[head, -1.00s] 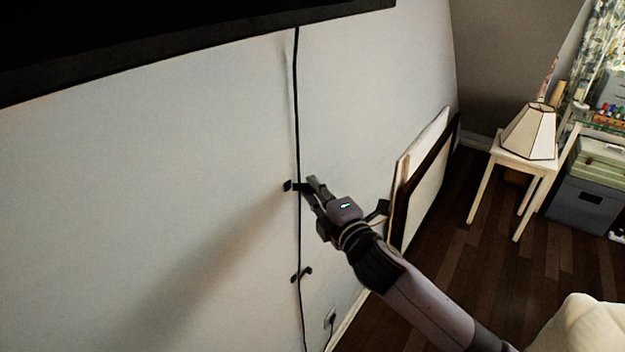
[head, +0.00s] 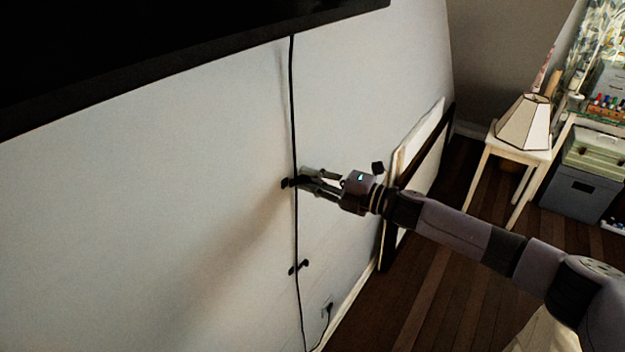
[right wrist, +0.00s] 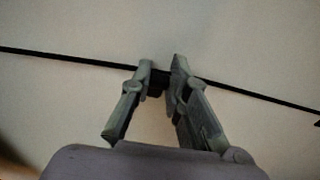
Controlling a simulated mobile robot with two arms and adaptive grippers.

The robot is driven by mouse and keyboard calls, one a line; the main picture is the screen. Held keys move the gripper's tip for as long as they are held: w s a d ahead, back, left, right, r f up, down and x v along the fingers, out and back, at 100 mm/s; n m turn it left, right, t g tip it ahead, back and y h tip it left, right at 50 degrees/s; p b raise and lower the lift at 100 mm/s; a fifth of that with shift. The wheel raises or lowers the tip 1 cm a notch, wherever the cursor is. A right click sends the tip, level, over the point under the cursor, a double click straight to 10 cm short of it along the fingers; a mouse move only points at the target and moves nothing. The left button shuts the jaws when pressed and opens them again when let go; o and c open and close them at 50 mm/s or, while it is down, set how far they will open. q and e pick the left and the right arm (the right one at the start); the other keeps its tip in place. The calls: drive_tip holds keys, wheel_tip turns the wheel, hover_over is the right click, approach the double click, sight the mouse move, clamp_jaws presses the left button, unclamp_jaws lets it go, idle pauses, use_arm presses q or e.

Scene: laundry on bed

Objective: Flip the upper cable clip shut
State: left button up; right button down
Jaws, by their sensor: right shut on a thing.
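The upper cable clip (head: 286,183) is a small dark piece on the white wall, at the black cable (head: 293,110) that hangs down from the screen. My right gripper (head: 304,179) is at the clip from the right, shut on its flap. In the right wrist view, the dark clip (right wrist: 156,82) sits between the two fingers of my right gripper (right wrist: 163,68), with the cable (right wrist: 60,54) running behind them. The fingers hide part of the clip, so I cannot tell how far its flap is turned. My left gripper is not in view.
A lower clip (head: 300,266) sits further down the cable, its flap sticking out. The black screen (head: 150,50) overhangs at top left. A wall outlet (head: 327,306) is low down. Framed panels (head: 430,150) lean on the wall at right, beyond my arm.

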idle(0.4)
drive_tip(key=c, duration=1.5)
unclamp_jaws()
drive_tip(key=shift+a, duration=0.1)
drive_tip(key=v, duration=1.2)
drive_tip(key=shift+w, duration=0.1)
